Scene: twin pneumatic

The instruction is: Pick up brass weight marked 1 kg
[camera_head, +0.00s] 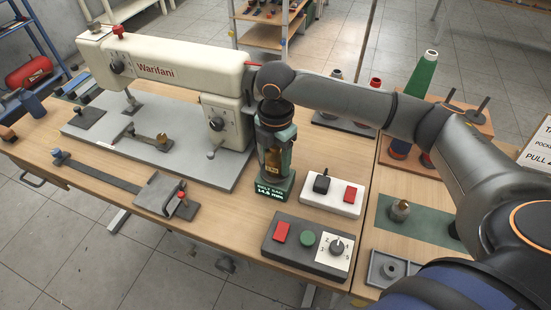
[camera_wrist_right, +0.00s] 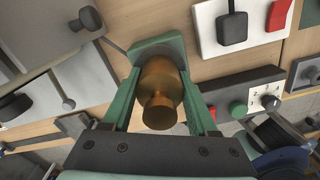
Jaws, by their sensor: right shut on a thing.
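The brass weight (camera_head: 271,164) is between the green fingers of my right gripper (camera_head: 273,158), which is shut on it. In the right wrist view the weight (camera_wrist_right: 163,82) shows its rounded knob and wider body between the two fingers (camera_wrist_right: 160,70). It is at a dark green display block (camera_head: 272,191) reading "BELT SAG 14.8 mm". I cannot tell whether the weight touches the block. The weight's marking is too small to read surely. My left gripper is not in view.
The cream sewing machine (camera_head: 160,65) stands close left of my right gripper. A white switch box (camera_head: 331,196) and a dark control box (camera_head: 307,246) lie to its right and front. A green mat (camera_head: 420,221) holds a small metal weight (camera_head: 400,208). A green thread cone (camera_head: 420,82) stands behind.

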